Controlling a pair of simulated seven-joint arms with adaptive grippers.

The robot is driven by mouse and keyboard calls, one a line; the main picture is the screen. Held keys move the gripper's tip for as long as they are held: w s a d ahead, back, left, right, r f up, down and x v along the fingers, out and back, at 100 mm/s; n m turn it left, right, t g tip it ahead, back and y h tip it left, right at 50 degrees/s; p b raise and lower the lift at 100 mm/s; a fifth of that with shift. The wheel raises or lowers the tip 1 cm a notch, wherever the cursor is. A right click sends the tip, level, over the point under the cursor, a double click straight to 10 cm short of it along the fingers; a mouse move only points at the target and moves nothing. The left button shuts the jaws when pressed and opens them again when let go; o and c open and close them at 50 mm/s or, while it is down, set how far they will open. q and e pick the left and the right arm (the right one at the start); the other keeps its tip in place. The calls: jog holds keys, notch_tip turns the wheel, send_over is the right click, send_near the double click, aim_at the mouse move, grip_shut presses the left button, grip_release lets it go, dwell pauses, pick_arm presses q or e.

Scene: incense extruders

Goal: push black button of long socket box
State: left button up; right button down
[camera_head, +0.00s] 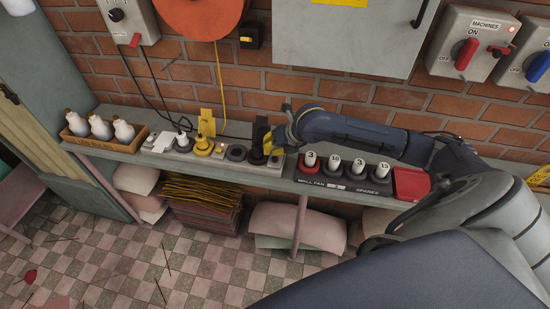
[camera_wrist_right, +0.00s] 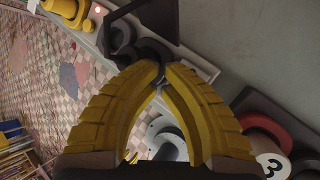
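The long pale socket box (camera_head: 218,168) lies along the shelf with several plugs in it. A yellow plug (camera_head: 203,146) with an upright yellow tag stands near its middle. A black round piece (camera_head: 236,153) and a black plug with an upright dark tag (camera_head: 257,136) are towards its right end. My right gripper (camera_head: 268,148) is over that right end. In the right wrist view, its yellow fingers (camera_wrist_right: 161,80) meet at the tips, beside a dark round piece (camera_wrist_right: 148,52). I cannot tell whether they touch it, or which dark piece is the black button. My left gripper is not in view.
To the right, a dark rack (camera_head: 340,184) holds several numbered pegs, with a red box (camera_head: 410,183) beside it. A wooden tray (camera_head: 103,139) with white bottles stands at the left. The brick wall and a grey cabinet (camera_head: 345,42) are behind the shelf.

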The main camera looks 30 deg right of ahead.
jog(key=shift+r, duration=2.55)
